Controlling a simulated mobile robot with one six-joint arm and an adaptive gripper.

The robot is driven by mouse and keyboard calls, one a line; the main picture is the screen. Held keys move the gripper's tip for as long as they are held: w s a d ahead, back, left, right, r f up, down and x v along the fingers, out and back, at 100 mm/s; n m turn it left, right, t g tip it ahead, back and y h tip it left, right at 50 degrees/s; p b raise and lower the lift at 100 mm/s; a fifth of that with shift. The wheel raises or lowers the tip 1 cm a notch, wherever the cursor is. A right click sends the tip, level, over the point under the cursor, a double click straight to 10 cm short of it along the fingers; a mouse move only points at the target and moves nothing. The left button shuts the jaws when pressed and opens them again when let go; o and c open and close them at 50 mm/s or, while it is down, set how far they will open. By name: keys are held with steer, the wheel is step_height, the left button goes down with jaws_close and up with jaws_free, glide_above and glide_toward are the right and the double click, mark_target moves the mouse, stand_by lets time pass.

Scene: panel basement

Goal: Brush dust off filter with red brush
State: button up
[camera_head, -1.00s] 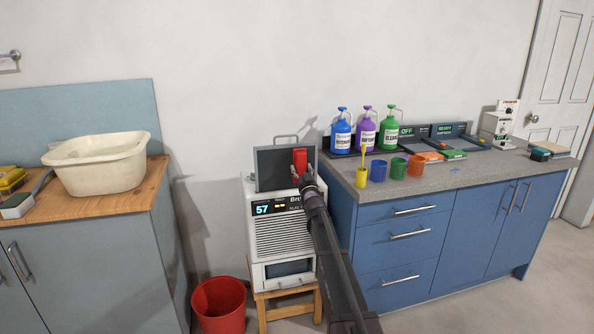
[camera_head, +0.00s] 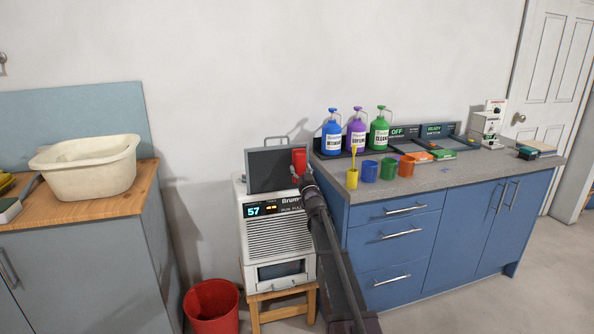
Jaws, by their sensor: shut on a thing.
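Dust on the filter is too small to make out.
The unit stands on a wooden stool (camera_head: 284,309) beside a red bucket (camera_head: 212,306). The blue counter (camera_head: 430,185) at right carries bottles, coloured cups and small devices. A cream basin (camera_head: 85,170) sits on the left wooden counter (camera_head: 110,206). Floor at the right is clear.

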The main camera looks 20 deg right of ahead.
steer(key=shift+s, duration=2.95)
steer(key=shift+s, duration=0.1)
steer(key=shift+s, duration=1.4)
